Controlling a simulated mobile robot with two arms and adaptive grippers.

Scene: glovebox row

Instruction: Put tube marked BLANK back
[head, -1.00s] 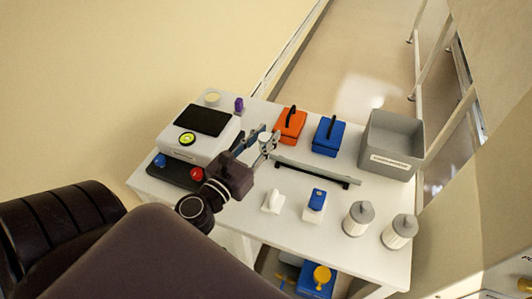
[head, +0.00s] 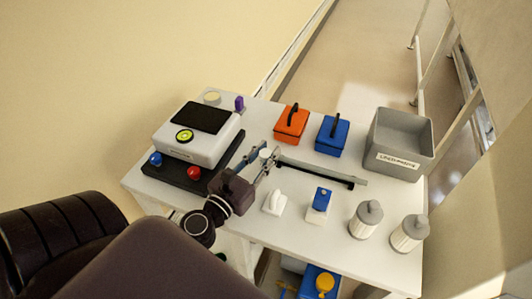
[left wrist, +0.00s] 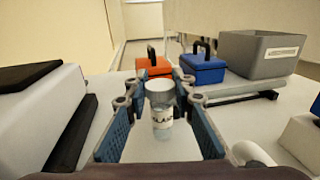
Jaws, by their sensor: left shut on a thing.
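The tube marked BLANK (left wrist: 162,122) is a clear, pale tube with a white cap. In the left wrist view it stands about upright between the fingers; the label reads partly as "BLAN". In the head view its light cap (head: 265,153) shows at the fingertips. My left gripper (left wrist: 160,96) is shut on the tube. In the head view the gripper (head: 260,160) is over the white table (head: 310,228), right of the white machine and at the left end of a long grey bar (head: 325,170). Whether the tube's bottom touches the table is unclear. My right gripper is not in view.
The white machine (head: 220,148) has a dark base with blue and red knobs. An orange case (head: 291,124), a blue case (head: 331,136) and a labelled grey bin (head: 398,165) line the back. A white item (head: 274,202), a blue-topped box (head: 319,204) and two lidded canisters (head: 365,220) stand in front.

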